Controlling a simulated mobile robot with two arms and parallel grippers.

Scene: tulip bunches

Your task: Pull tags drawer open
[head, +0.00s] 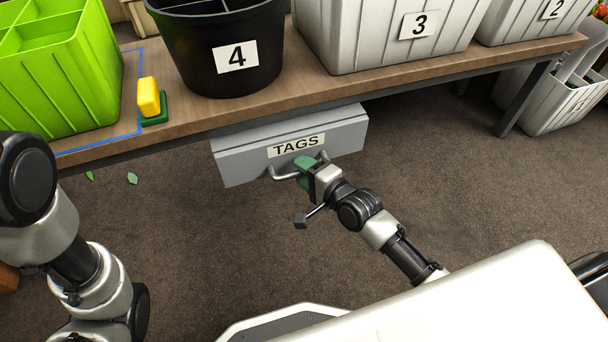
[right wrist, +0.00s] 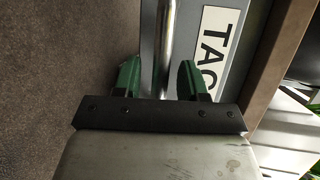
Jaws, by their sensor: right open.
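The grey tags drawer (head: 240,164) hangs under the front edge of the table, with a white "TAGS" label (head: 296,146) on its front. I cannot tell whether it stands slightly out. Its metal bar handle (head: 284,176) is below the label, partly hidden by my right gripper (head: 305,166). In the right wrist view, the handle (right wrist: 168,40) runs between the two green fingers of my right gripper (right wrist: 158,80). The fingers are apart, with gaps on both sides of the bar. My left arm shows at the left of the head view, but its gripper is not visible.
The wooden table (head: 190,122) carries a lime-green divided crate (head: 60,80), a black bucket marked 4 (head: 225,30), white bins marked 3 (head: 385,40) and 2 (head: 530,18), and a yellow-and-green block (head: 149,97). The carpet (head: 450,170) in front looks mostly clear.

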